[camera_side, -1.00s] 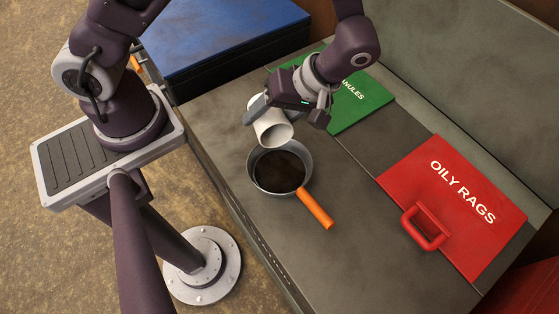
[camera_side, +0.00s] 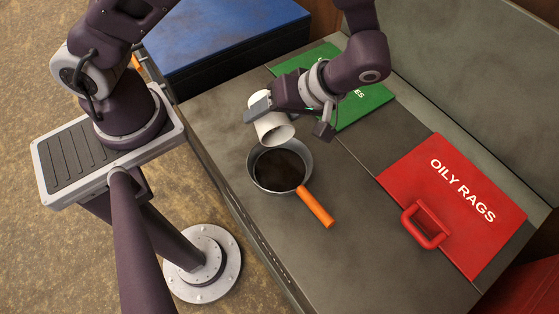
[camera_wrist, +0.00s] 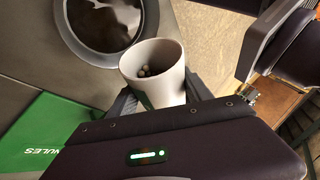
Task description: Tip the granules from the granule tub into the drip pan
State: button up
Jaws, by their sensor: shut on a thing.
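The granule tub, a white cup (camera_side: 273,120), is held by my gripper (camera_side: 262,104) over the far rim of the drip pan. It is tilted, its mouth turned toward the pan. In the wrist view, the tub (camera_wrist: 155,75) shows a few pale granules (camera_wrist: 146,71) inside. The drip pan (camera_side: 280,170) is a round grey pan with an orange handle and a dark bottom; it also shows in the wrist view (camera_wrist: 100,22). I cannot make out granules in the pan. My gripper is shut on the tub.
A green mat (camera_side: 375,97) with white lettering lies behind my gripper. A red lid marked OILY RAGS (camera_side: 470,180) with a raised handle is at the right. A blue box (camera_side: 220,45) stands at the back left.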

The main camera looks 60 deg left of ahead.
aim_at(270, 118)
jog(key=shift+s+d+r+n+y+p, duration=0.1)
jog(key=shift+d+r+n+y+p, duration=0.35)
jog(key=shift+y, duration=0.55)
dwell(0.5)
jog(key=shift+s+d+r+n+t+y+p, duration=0.1)
jog(key=shift+d+r+n+t+y+p, duration=0.15)
jog(key=shift+y+p, duration=0.4)
jog(key=shift+s+d+r+n+t+y+p, duration=0.15)
jog(key=shift+d+y+p, duration=0.15)
jog(key=shift+y+p, duration=0.3)
dwell(2.4)
jog(key=shift+w, duration=0.1)
